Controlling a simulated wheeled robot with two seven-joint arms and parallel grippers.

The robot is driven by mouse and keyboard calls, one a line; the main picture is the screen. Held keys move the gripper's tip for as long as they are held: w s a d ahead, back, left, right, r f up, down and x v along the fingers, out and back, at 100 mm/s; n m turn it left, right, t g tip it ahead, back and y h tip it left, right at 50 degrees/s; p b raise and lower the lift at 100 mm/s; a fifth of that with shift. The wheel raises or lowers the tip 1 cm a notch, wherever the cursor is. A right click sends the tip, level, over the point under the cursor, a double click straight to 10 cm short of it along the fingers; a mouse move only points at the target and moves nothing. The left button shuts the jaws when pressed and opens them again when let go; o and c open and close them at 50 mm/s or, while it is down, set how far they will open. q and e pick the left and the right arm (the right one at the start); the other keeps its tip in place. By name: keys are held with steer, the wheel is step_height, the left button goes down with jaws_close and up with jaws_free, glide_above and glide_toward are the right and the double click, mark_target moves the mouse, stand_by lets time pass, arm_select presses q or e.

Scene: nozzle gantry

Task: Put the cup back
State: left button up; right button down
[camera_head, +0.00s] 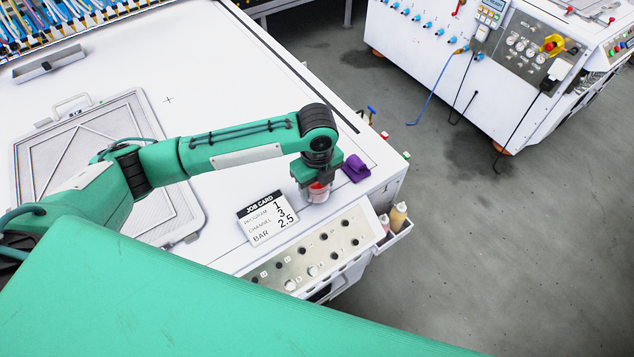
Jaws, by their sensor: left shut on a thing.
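The cup (318,194) is small, whitish and red, and sits low between the fingers of my left gripper (317,184) near the front right corner of the white machine top. My left gripper points down and is shut on the cup, hiding its upper part. I cannot tell whether the cup's base touches the surface. My right gripper is not in view.
A job card (266,217) stands left of the cup, and a purple object (355,168) lies right of it. A control panel (310,252) with knobs is in front. Bottles (397,216) sit in a side holder. A framed screen (160,205) lies at left.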

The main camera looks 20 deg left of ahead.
arm_select(q)
steer(key=shift+f, duration=0.2)
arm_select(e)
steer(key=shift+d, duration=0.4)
arm_select(q)
steer(key=o, duration=1.2)
steer(key=shift+c, duration=0.2)
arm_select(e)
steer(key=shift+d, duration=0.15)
arm_select(q)
step_height(320, 180, up, 12)
steer(key=b, duration=0.1)
steer(key=shift+b, duration=0.35)
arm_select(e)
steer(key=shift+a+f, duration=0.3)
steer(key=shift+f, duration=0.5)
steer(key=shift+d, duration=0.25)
